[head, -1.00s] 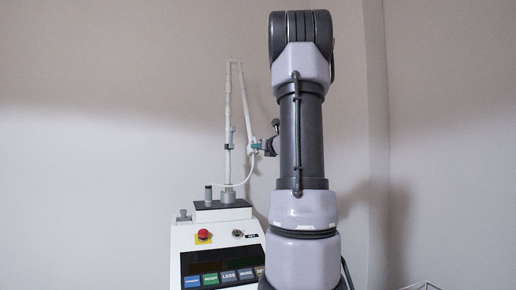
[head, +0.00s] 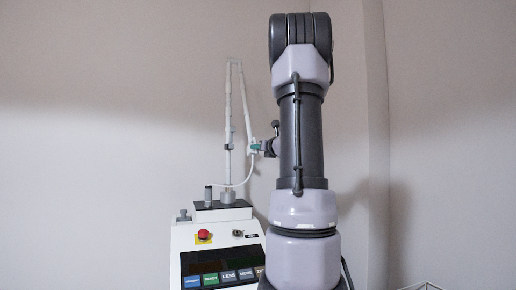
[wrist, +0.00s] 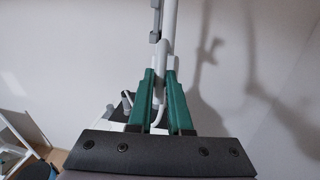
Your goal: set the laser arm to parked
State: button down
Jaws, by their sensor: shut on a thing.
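The laser arm (head: 228,110) is a thin white jointed arm. It rises from a post on top of the console (head: 216,240), bends at the top and comes down toward my gripper (head: 256,147). My own arm hides part of this area in the head view. In the wrist view, my gripper's two green fingers (wrist: 159,95) are shut on the white lower part of the laser arm (wrist: 169,35). A thin white tube curves below the grip.
The console has a red button (head: 204,235), a key switch and a row of coloured buttons. A plain wall stands close behind. A white wire rack (head: 420,286) shows at the bottom right. A white shelf-like frame (wrist: 20,140) stands at lower left in the wrist view.

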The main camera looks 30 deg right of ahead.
jog(key=w+d+f+t, duration=0.2)
jog(key=w, duration=0.6)
jog(key=w+d+f+t, duration=0.1)
jog(key=w+d+f, duration=0.1)
jog(key=w, duration=0.6)
jog(key=w+d+f+n+t, duration=0.1)
jog(key=w+f, duration=0.3)
jog(key=w, duration=0.4)
jog(key=shift+w+d+f+t, duration=0.2)
jog(key=shift+d+f+t, duration=0.05)
jog(key=shift+d+t, duration=0.5)
jog(key=c, duration=0.8)
grip_release()
jog(key=shift+f, duration=0.2)
jog(key=shift+c, duration=0.2)
jog(key=v, duration=1)
jog(key=shift+s+a, duration=0.15)
jog(key=shift+s, duration=0.2)
jog(key=shift+f, duration=0.15)
